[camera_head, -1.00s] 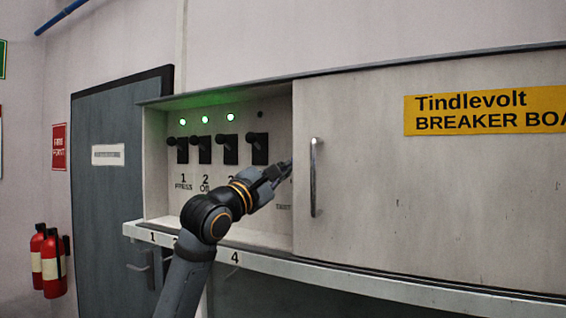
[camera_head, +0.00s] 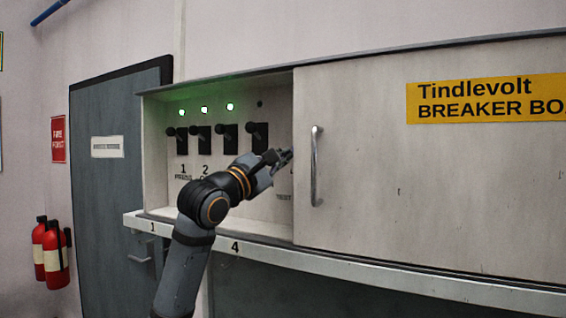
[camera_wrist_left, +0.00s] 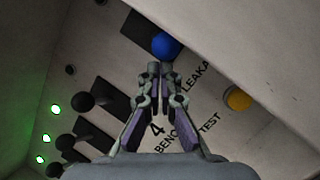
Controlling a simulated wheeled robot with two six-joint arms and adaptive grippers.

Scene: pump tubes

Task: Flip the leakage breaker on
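The leakage breaker is a black plate with a blue ball knob (camera_wrist_left: 167,45) in the left wrist view, above a partly hidden label reading "LEAKA". In the head view it is hidden behind the cabinet's sliding door (camera_head: 440,190) or my gripper. My left gripper (camera_head: 286,156) reaches into the right end of the open breaker cabinet, close to the door's edge. In the left wrist view its fingertips (camera_wrist_left: 160,68) are together, just below the blue knob, with nothing visible between them. Whether they touch it I cannot tell. My right gripper is not in view.
Several black breaker levers (camera_head: 202,132) stand left of my gripper, with three green lamps (camera_head: 204,110) lit above. A yellow test button (camera_wrist_left: 238,99) lies right of the fingers. The door's metal handle (camera_head: 315,166) is close right of the gripper. A ledge (camera_head: 350,270) runs below.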

